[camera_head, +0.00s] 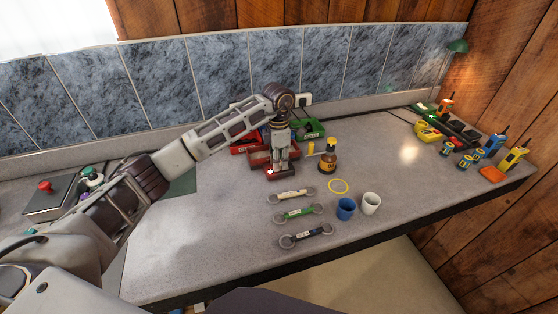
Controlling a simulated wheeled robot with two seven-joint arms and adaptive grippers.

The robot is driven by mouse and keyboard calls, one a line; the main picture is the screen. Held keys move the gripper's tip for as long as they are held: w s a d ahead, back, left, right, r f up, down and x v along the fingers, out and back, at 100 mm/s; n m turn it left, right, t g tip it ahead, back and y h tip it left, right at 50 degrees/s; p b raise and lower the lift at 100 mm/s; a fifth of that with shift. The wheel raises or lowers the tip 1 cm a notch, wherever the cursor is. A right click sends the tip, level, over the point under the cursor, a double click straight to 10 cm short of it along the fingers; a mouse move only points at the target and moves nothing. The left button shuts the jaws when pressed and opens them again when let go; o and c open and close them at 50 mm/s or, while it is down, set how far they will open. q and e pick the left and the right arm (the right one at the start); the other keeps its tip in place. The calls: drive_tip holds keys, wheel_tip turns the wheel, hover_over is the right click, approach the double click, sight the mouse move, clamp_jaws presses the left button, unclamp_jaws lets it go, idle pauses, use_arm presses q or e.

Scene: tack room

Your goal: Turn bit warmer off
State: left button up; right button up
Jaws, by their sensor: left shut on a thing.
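A small dark red unit (285,174), which looks like the bit warmer, lies on the grey counter in front of the red bins. A small bright spot shows at its left front. My left gripper (280,165) reaches in from the left and points down at this unit. Its fingers are shut at the unit's top and hide the part between them. The held part is too small to make out, and I cannot tell the switch position. My right gripper is not in view.
An amber bottle (328,162) stands close right of the gripper. Three ringed bits, including a green one (298,213), lie in front. A blue cup (346,208), a white cup (371,203) and a yellow ring (338,186) are nearby. Handsets (492,146) stand far right.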

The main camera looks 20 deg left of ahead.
use_arm(q)
drive_tip(key=shift+n, duration=0.4)
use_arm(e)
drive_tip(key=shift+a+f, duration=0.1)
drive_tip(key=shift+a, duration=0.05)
use_arm(q)
drive_tip(key=shift+n, duration=0.5)
drive_tip(key=shift+n+b, duration=0.35)
drive_tip(key=shift+n, duration=1.05)
clamp_jaws()
drive_tip(key=shift+n, duration=0.7)
drive_tip(key=o, duration=0.8)
unclamp_jaws()
drive_tip(key=shift+c, duration=0.2)
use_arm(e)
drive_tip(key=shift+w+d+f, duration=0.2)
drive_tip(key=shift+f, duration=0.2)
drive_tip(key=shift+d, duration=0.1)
